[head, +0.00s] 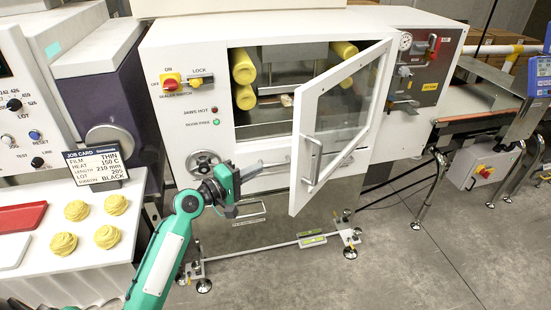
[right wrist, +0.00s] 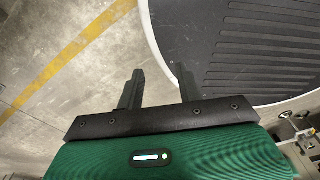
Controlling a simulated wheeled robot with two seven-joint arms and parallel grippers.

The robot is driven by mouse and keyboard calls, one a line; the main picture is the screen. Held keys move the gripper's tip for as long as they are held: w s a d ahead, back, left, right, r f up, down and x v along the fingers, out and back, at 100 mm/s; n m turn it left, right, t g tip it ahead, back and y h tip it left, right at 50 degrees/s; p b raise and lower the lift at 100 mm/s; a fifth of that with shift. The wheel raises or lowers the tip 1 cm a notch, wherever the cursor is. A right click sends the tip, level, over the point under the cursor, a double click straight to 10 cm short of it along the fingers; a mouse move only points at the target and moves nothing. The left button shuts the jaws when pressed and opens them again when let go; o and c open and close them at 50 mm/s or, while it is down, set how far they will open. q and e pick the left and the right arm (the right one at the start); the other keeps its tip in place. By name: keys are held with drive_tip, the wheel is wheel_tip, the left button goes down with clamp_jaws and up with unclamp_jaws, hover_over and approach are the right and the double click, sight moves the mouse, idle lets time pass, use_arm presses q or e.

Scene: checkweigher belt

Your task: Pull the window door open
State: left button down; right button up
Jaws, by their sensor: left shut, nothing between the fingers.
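The window door (head: 340,120), a white frame around a clear pane, stands ajar on the machine front in the head view. It is hinged on its right side and its left edge is swung out toward me. Its bar handle (head: 312,160) is on the outer left part of the frame, with nothing holding it. My left gripper (head: 262,209) is shut and empty, lower left of the handle and apart from the door. My right gripper (right wrist: 160,72) shows only in the right wrist view, with its fingers apart and nothing between them.
Inside the opening are yellow rollers (head: 243,68) and a metal plate. A handwheel (head: 203,163) sits on the front near my left arm. At left, a white table (head: 70,265) holds yellow rolls and a job card (head: 96,166). The floor (head: 400,270) at lower right is clear.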

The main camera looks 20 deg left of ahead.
use_arm(q)
drive_tip(key=w+d+p, duration=0.6)
drive_tip(key=w+d, duration=0.1)
drive_tip(key=d, duration=0.1)
drive_tip(key=shift+w+r+n+h, duration=0.2)
drive_tip(key=shift+w+n+h, duration=0.1)
drive_tip(key=shift+h, duration=0.1)
drive_tip(key=shift+s+d, duration=0.1)
drive_tip(key=shift+d, duration=0.05)
